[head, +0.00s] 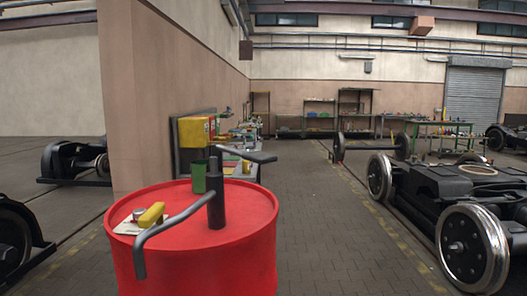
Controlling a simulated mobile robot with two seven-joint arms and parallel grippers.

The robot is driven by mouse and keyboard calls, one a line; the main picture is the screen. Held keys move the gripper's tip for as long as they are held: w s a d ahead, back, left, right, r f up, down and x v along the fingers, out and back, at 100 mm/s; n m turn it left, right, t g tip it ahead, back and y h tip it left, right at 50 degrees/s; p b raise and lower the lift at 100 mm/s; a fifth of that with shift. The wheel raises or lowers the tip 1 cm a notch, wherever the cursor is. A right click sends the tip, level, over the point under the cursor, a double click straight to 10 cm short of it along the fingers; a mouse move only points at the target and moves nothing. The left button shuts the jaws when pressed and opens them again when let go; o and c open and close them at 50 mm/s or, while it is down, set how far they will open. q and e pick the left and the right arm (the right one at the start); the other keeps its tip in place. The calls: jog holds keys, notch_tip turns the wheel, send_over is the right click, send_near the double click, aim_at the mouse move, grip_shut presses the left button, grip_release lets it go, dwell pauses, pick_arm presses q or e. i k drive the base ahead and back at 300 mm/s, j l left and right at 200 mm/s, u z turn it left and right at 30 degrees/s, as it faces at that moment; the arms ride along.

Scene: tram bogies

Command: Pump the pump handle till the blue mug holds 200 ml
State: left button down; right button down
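A red drum (205,262) stands close in front of me, slightly left of the middle. A dark grey pump body (216,196) rises upright from its lid. The pump handle (252,157) is a dark lever at the top of the pump, pointing to the right. A grey spout pipe (160,229) curves from the pump to the left and bends down over the drum's near left edge. The blue mug is not visible, and the place below the spout is cut off by the frame. Neither of my grippers is in view.
On the drum lid lie a yellow block (151,214) and a small grey can on a whitish sheet. A green object (199,178) shows behind the pump. A cluttered bench (245,170) stands behind. A wheeled bogie (450,195) is on the right. The paved aisle (325,235) is clear.

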aim_at(261, 158)
jog(key=i+l, duration=0.15)
jog(key=l, duration=0.15)
jog(key=i+l, duration=0.1)
jog(key=l, duration=0.25)
jog(key=i+l, duration=0.15)
jog(key=l, duration=0.15)
jog(key=i+l, duration=0.1)
jog(key=l, duration=0.25)
jog(key=u, duration=1.65)
